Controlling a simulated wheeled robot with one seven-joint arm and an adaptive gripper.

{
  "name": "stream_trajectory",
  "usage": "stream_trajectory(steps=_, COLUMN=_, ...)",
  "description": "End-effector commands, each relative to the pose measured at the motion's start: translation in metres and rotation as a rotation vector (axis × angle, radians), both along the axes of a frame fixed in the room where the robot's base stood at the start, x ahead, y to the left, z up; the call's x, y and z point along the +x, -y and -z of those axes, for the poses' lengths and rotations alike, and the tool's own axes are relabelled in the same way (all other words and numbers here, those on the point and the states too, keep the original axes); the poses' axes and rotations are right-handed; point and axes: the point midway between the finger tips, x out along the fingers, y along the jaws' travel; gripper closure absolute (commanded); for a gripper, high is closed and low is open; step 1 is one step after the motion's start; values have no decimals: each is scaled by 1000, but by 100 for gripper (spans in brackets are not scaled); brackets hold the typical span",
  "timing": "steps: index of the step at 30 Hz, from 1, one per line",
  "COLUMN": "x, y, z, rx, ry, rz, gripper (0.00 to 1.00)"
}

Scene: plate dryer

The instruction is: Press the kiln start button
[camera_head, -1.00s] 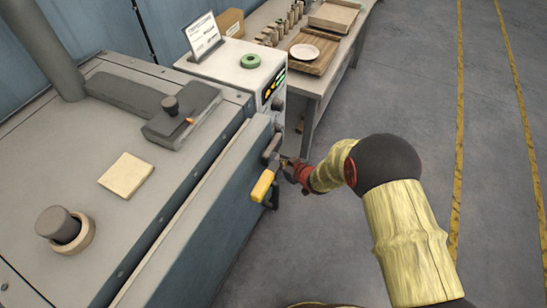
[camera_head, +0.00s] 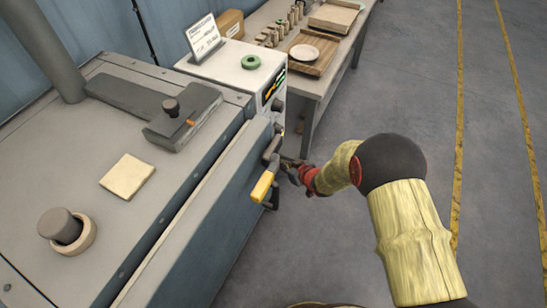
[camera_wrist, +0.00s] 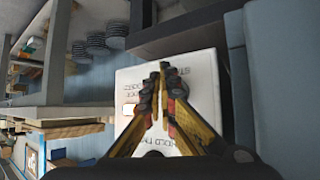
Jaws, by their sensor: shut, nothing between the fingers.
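The kiln (camera_head: 190,190) is a large grey cabinet filling the left of the head view, with a yellow handle (camera_head: 263,187) on its front. A white control box (camera_head: 225,65) stands at its far end, with a dark display (camera_head: 274,86) on its front face. My gripper (camera_head: 284,160) is beside the handle, low in front of the control box. In the wrist view my gripper (camera_wrist: 163,68) has its fingertips together and empty, in front of a white panel (camera_wrist: 128,78) with partly readable lettering. The start button cannot be made out; the fingers cover part of the panel.
The floor (camera_head: 420,90) to the right is clear.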

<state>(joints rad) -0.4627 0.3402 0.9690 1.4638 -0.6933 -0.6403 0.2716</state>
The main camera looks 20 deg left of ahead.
Motion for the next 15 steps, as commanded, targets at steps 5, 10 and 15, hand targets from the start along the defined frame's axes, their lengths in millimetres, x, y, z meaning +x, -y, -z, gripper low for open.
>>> stream_trajectory(steps=5, x=0, y=0, z=0, rx=0, ry=0, rz=0, gripper=100)
stream_trajectory(steps=10, x=0, y=2, z=0, rx=0, ry=-1, rz=1, gripper=100)
stream_trajectory(steps=15, x=0, y=14, z=-1, rx=-1, ry=-1, rz=3, gripper=100)
